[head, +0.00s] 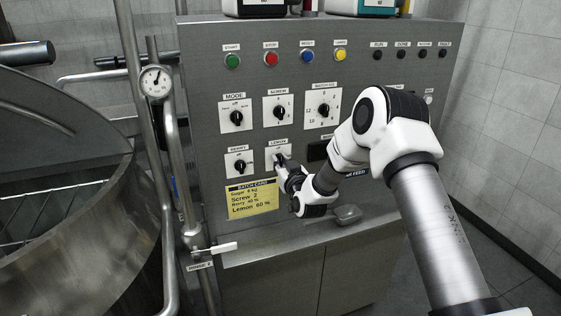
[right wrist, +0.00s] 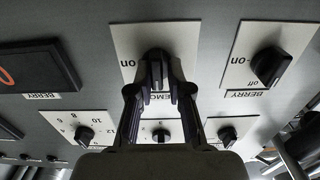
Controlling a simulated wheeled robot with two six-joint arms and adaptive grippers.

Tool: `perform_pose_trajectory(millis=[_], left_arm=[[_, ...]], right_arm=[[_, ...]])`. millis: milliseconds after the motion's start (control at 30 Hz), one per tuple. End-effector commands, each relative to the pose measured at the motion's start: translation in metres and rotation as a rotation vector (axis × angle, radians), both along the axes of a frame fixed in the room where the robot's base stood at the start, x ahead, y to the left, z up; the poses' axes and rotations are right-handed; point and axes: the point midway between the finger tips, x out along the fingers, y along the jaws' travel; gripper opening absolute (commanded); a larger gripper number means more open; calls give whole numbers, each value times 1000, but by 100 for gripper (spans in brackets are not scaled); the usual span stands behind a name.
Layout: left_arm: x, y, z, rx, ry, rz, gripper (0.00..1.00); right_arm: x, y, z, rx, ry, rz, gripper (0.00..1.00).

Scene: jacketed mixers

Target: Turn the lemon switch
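The lemon switch (head: 279,157) is a black knob on a white plate in the lower row of the grey control panel, under a LEMON label. It also shows in the right wrist view (right wrist: 157,56), with "on" at the plate's left and part of the label hidden by my fingers. My right gripper (head: 284,166) is at this knob. In the right wrist view its two fingers (right wrist: 157,80) close in on either side of the knob and appear shut on it. The fingers hide much of the knob's pointer. My left gripper is not in view.
The berry switch (head: 239,166) is just left of the lemon switch. Mode (head: 236,117), screw (head: 281,111) and batch (head: 321,107) dials sit above. A yellow batch card (head: 252,199) is below. A steel mixer vessel (head: 85,245) and pipes with a gauge (head: 155,83) stand left.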

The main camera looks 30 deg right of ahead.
Motion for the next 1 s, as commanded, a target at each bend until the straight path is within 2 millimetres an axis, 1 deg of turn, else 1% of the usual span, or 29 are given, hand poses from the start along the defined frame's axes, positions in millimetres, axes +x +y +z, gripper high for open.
perform_pose_trajectory(millis=[367, 567, 767, 1000], left_arm=[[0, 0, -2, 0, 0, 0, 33], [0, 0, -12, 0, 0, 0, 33], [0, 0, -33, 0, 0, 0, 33], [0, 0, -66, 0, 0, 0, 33]], right_arm=[[0, 1, -1, 6, 1, 3, 0], [0, 1, -4, 54, -11, 3, 0], [0, 0, -7, 164, -38, 3, 0], [-1, 0, -9, 365, -88, 4, 0]])
